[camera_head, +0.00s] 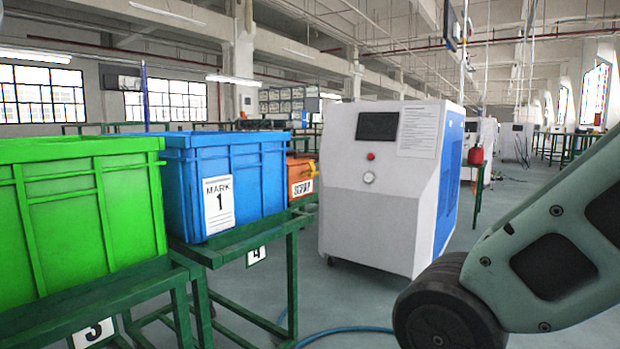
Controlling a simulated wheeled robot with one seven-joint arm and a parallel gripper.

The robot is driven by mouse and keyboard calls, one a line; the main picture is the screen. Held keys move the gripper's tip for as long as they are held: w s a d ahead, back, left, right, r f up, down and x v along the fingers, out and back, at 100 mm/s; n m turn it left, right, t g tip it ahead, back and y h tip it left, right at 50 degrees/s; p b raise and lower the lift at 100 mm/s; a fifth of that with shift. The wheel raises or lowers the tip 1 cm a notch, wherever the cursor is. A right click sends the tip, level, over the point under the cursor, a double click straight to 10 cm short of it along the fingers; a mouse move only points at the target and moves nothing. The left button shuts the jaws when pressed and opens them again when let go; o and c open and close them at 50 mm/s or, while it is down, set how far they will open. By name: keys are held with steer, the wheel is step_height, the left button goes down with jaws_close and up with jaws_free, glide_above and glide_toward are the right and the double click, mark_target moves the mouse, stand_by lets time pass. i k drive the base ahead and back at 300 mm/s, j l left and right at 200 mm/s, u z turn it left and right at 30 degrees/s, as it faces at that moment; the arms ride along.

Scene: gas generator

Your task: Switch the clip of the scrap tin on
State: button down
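The scrap tin (302,172) is a small orange box standing behind the blue bin, near the middle of the head view. A white label with dark lettering that seems to read SCRAP is on its front. A small yellow part (314,169) shows at its right edge. It may be the clip, but it is too small to tell its position. The left part of the tin is hidden by the blue bin. My gripper is not in view. Only a link of my arm shows at the right, well apart from the tin.
A green bin (75,215) and a blue bin (260,180) marked MARK 1 stand on green metal stands (235,243) at the left. A white and blue machine (385,215) stands right of the tin. A blue hose (345,331) lies on the grey floor between.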

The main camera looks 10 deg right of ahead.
mark_target(312, 169)
steer(key=i+l+u, duration=0.1)
steer(key=i+l, duration=0.2)
steer(key=i, duration=0.2)
steer(key=i+l+u, duration=0.1)
steer(key=i+l, duration=0.25)
steer(key=i, duration=0.15)
steer(key=i+l+u, duration=0.1)
steer(key=i+l, duration=0.25)
steer(key=i, duration=0.15)
